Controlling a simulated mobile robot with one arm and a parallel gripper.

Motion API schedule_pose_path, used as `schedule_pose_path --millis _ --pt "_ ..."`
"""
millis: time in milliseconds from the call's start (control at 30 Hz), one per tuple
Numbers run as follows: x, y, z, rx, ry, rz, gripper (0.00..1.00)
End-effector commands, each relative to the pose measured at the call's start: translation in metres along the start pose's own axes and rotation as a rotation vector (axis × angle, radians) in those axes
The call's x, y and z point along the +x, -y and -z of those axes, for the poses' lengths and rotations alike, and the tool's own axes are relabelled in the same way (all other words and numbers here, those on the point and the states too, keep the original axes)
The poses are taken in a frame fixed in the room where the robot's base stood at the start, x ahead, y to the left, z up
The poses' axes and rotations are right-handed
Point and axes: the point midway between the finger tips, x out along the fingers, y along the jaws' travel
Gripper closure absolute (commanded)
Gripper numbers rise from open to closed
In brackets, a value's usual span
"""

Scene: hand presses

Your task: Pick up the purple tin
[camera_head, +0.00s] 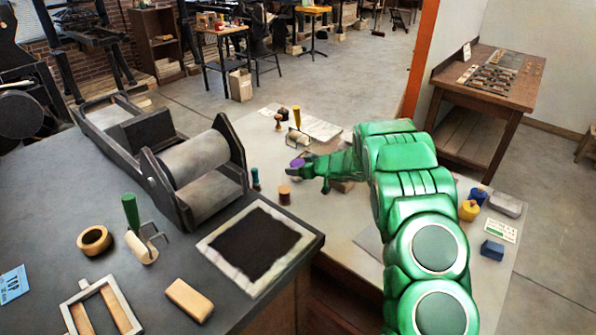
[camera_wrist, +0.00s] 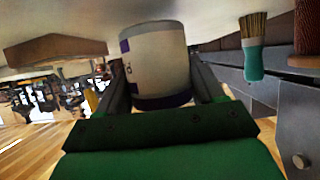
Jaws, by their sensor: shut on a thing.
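The purple tin (camera_head: 297,163) shows as a small purple patch at the tip of my green arm in the head view. In the wrist view the tin (camera_wrist: 155,62) is a cylinder with a pale label and purple bands. My gripper (camera_head: 306,168) is shut on it, with one dark finger on each side of the tin in the wrist view. Part of the tin is hidden by the gripper in the head view. I cannot tell whether it touches the grey table (camera_head: 330,218).
A teal brush (camera_head: 255,179) and a wooden spool (camera_head: 284,195) stand left of my gripper. A yellow-handled roller (camera_head: 297,120) lies behind it. A wooden piece (camera_head: 342,186) is close below the gripper. A dark bench (camera_head: 60,215) with a roller press (camera_head: 195,155) fills the left.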

Motion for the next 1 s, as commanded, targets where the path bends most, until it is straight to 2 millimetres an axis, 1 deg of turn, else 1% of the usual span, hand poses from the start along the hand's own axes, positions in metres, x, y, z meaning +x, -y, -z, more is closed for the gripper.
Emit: schedule_pose_path --millis 100,267,667,1000 --pt "-0.009 -0.001 0.018 -0.003 -0.002 -0.002 0.71" --pt "-0.025 0.009 0.026 -0.001 0.000 -0.003 0.71" --pt "-0.068 0.033 0.053 -0.004 -0.003 -0.001 0.71" --pt "-0.108 0.062 0.056 -0.002 0.000 -0.003 0.71"
